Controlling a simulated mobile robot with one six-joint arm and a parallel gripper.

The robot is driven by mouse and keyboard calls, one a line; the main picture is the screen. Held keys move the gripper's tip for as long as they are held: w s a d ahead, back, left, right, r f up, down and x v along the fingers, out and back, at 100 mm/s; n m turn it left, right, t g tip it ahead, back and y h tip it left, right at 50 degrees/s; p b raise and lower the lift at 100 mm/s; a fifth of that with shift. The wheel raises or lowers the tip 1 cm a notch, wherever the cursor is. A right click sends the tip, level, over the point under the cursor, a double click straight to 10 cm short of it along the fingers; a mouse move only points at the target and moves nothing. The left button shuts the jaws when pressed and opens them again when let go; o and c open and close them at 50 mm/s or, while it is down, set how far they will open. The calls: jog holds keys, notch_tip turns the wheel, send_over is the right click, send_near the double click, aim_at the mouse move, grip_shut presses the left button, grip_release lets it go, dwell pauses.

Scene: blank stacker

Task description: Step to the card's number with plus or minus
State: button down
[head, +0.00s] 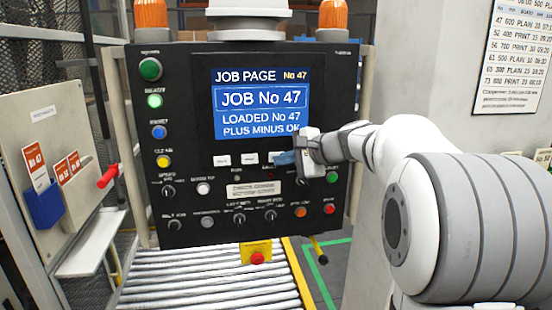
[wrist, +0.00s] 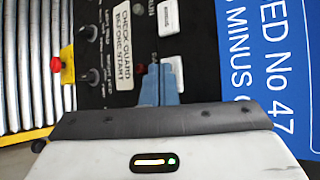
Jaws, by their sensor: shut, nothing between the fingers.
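The blue screen (head: 262,98) on the black panel reads JOB No 47, LOADED No 47, PLUS MINUS OK. A row of white keys (head: 250,159) sits just below it. My gripper (head: 282,158) is shut and empty, with its blue fingertips at the right part of this row. In the wrist view the fingers (wrist: 159,86) overlap a white key (wrist: 176,72), and another key (wrist: 169,16) shows clear; touching or apart I cannot tell. Orange-and-white cards stand on the left board; the upper card (head: 34,158) seems to read No 47, in small print.
Lamps and buttons line the panel's left side, including a green button (head: 150,69). Knobs (head: 238,220) and a guard label (head: 254,189) sit below the keys. A red-handled lever (head: 107,176) sticks out at left. A roller conveyor (head: 210,280) runs below the panel.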

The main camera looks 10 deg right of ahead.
jog(key=shift+w, duration=0.25)
jog(key=shift+s, duration=0.1)
dwell(0.5)
jog(key=shift+s+b, duration=0.4)
jog(key=shift+s, duration=0.25)
jog(key=s+b, duration=0.2)
jog(key=s, duration=0.3)
dwell(1.8)
